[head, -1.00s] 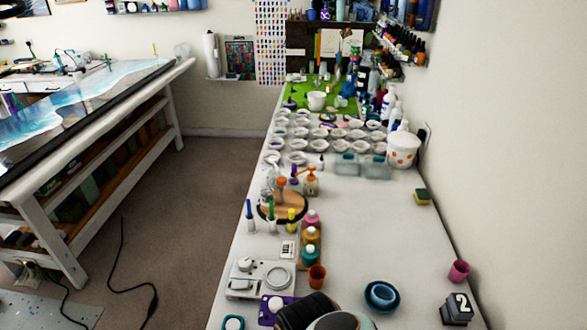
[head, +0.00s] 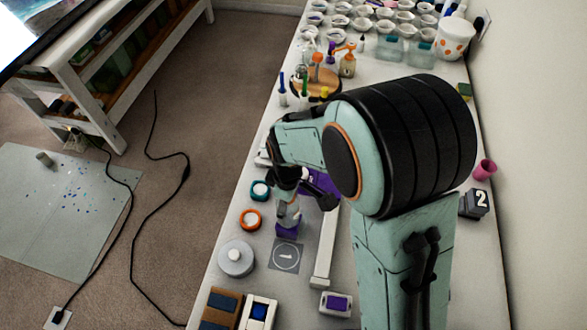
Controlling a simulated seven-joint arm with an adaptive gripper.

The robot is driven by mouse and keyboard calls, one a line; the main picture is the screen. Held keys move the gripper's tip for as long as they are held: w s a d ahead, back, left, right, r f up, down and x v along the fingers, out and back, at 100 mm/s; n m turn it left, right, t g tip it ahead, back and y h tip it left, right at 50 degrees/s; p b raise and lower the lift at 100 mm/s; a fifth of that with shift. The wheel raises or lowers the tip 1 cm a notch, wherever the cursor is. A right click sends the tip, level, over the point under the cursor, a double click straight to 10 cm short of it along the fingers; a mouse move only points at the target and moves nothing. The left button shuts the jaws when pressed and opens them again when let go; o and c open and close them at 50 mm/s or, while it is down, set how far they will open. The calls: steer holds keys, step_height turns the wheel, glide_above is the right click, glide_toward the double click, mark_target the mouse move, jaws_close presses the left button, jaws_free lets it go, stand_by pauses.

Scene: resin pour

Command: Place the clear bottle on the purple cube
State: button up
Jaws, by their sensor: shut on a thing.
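The clear bottle (head: 289,214) is in my gripper (head: 291,204), which is shut on it. The bottle looks about upright, directly above the purple cube (head: 287,231). I cannot tell whether its base touches the cube's top. The cube stands at the far edge of a grey square mat (head: 285,256) marked with a circle and a 1. My arm and gripper hide part of the bottle's upper end.
Left of the cube are an orange-ringed round item (head: 250,219), a teal round item (head: 260,190) and a grey round container (head: 236,258). A white bar (head: 326,250) lies at right. A block marked 2 (head: 475,204) stands near the wall.

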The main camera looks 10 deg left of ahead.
steer(key=shift+f, duration=0.3)
steer(key=shift+f, duration=0.15)
steer(key=o, duration=1.2)
steer(key=shift+o, duration=0.2)
step_height(320, 180, up, 12)
steer(key=shift+r, duration=0.2)
steer(key=shift+d+r, duration=0.15)
steer(key=shift+d, duration=0.2)
steer(key=s+d+r+m, duration=0.2)
steer(key=s+d+m, duration=1.3)
steer(key=shift+d+r+y, duration=0.15)
steer(key=shift+d+y, duration=0.2)
steer(key=shift+y, duration=0.05)
